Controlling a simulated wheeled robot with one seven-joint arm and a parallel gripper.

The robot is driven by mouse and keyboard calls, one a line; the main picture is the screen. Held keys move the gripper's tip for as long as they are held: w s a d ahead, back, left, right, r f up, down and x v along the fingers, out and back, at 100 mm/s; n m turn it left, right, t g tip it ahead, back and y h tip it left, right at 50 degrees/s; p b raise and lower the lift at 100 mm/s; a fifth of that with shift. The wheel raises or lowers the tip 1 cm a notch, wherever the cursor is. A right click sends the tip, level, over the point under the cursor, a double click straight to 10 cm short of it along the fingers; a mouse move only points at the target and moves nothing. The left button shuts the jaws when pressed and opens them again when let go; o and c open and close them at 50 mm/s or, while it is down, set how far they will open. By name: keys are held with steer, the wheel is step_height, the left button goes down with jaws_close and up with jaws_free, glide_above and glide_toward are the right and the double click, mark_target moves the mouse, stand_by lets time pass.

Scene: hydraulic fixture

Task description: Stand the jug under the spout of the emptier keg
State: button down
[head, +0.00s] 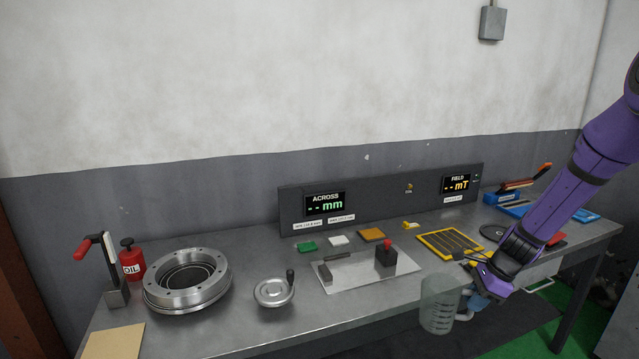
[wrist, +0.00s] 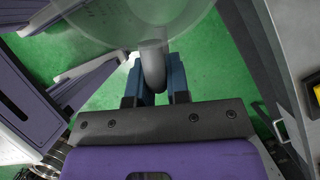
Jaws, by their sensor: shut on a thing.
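A translucent grey jug (head: 438,305) with marks on its side hangs upright in front of the bench's front edge in the head view. My gripper (head: 474,300) is at its right side, shut on its handle. In the wrist view the jug (wrist: 150,18) fills the top, and its handle (wrist: 153,66) runs down between the two blue fingers of my gripper (wrist: 153,88). Green floor lies beneath. I see no keg or spout in either view.
The grey bench (head: 350,312) carries a metal ring (head: 188,282), a red oil can (head: 132,260), a handwheel (head: 273,292), a plate with a red-topped block (head: 386,254) and a yellow-framed grid (head: 450,244). A display panel (head: 380,203) stands behind. Green floor (head: 520,335) shows at lower right.

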mark_target(453, 308)
steer(key=a+f+n+g, duration=0.1)
steer(key=n, duration=0.2)
steer(key=a+f+n+g, duration=0.1)
steer(key=a+n, duration=0.1)
steer(key=n, duration=0.1)
steer(key=w+a+f+n+g, duration=0.1)
steer(key=n, duration=0.1)
steer(key=shift+a+n+h, duration=0.35)
steer(key=shift+n+h, duration=0.05)
steer(key=f+n, duration=0.1)
steer(key=n, duration=0.1)
steer(key=a+f+n+g+h, duration=0.1)
steer(key=n, duration=0.2)
steer(key=a+f+n+g+h, duration=0.1)
steer(key=n, duration=0.2)
steer(key=shift+w+a, duration=0.1)
steer(key=shift+w, duration=0.25)
steer(key=n, duration=0.1)
steer(key=n+h, duration=0.1)
steer(key=f+n, duration=0.1)
steer(key=shift+w+a+h, duration=0.3)
steer(key=shift+h, duration=0.1)
steer(key=shift+d, duration=0.1)
